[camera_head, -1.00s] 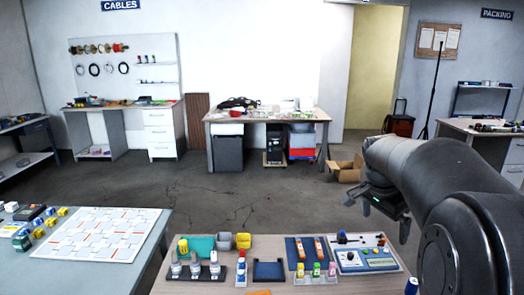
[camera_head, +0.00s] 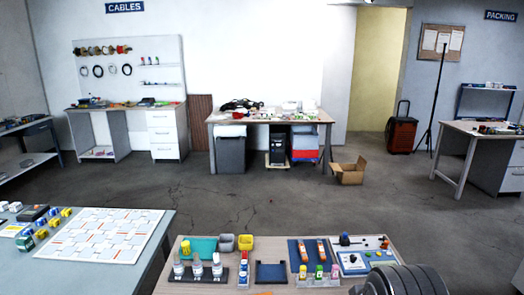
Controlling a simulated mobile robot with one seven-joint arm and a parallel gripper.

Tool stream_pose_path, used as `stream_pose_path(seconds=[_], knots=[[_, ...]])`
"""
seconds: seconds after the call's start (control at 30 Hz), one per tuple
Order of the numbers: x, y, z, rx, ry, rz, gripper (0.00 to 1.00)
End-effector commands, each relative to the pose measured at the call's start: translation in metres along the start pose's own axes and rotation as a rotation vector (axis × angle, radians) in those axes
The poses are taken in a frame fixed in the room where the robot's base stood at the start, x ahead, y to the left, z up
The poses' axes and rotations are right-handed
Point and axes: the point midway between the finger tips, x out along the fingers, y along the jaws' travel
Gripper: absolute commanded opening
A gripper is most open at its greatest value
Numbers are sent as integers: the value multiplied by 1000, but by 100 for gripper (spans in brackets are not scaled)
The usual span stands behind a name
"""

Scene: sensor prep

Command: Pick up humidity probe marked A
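No label A can be read at this size, so I cannot tell which item is the humidity probe marked A. On the near wooden table (camera_head: 215,283), two orange-and-white slim devices (camera_head: 303,250) (camera_head: 321,250) lie on a blue mat. Several white bottles (camera_head: 197,266) stand in a dark rack at the left of this table. Several small vials with coloured caps (camera_head: 319,271) stand in a clear holder at the front. My gripper is out of view; only a dark part of my arm shows at the bottom right, covering the table's right front corner.
A grey table (camera_head: 30,281) with a patterned board (camera_head: 92,240) stands left.

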Motion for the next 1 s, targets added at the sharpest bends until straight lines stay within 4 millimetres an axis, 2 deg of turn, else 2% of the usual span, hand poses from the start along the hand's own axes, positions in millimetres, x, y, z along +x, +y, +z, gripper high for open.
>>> stream_pose_path(seconds=[0.17, 0.7, 1.0], knots=[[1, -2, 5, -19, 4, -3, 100], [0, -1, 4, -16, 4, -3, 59], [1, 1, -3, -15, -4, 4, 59]])
